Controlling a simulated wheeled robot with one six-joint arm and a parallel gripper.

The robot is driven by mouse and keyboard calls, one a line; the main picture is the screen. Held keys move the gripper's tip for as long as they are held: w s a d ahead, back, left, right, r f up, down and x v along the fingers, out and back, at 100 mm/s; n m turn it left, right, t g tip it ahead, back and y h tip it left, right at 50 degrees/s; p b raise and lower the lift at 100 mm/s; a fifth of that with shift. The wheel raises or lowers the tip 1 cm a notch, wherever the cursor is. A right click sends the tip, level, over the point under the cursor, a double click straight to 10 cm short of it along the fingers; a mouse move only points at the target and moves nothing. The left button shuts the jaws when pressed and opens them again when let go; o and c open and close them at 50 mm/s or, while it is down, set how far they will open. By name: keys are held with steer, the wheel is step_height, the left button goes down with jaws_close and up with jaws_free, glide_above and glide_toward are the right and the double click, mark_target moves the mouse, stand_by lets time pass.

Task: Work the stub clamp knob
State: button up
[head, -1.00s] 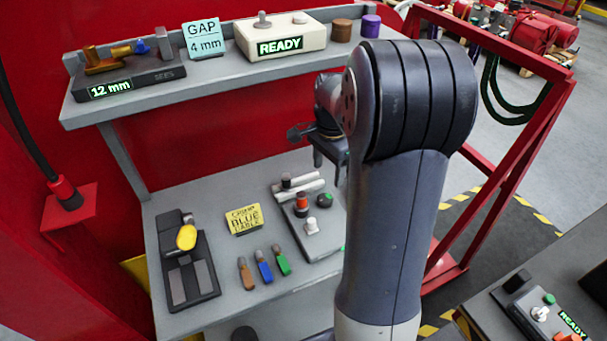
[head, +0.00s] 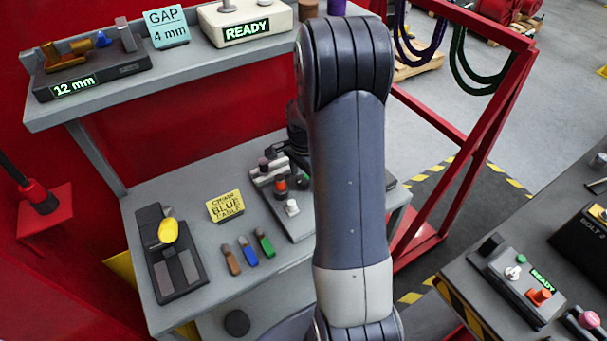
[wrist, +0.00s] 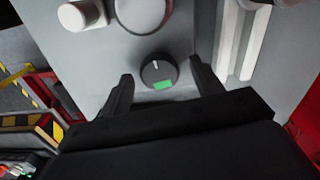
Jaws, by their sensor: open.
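A dark round knob (wrist: 158,72) with a white pointer line and a green patch sits on a grey panel (wrist: 112,62) in the wrist view. My gripper (wrist: 161,70) is open, with one finger on each side of this knob and a gap on both sides. In the head view the same grey unit (head: 273,203) lies on the lower shelf, with an orange-red knob (head: 281,184) and a white knob (head: 292,207). No label naming the clamp knob is readable.
In the wrist view a white knob (wrist: 82,15) and a large round knob (wrist: 143,12) stand beyond the dark knob, and pale rails (wrist: 240,38) run along the right. On the shelf are a yellow tag (head: 225,206) and several coloured-handled tools (head: 247,250).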

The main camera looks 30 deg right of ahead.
steer(key=c, duration=1)
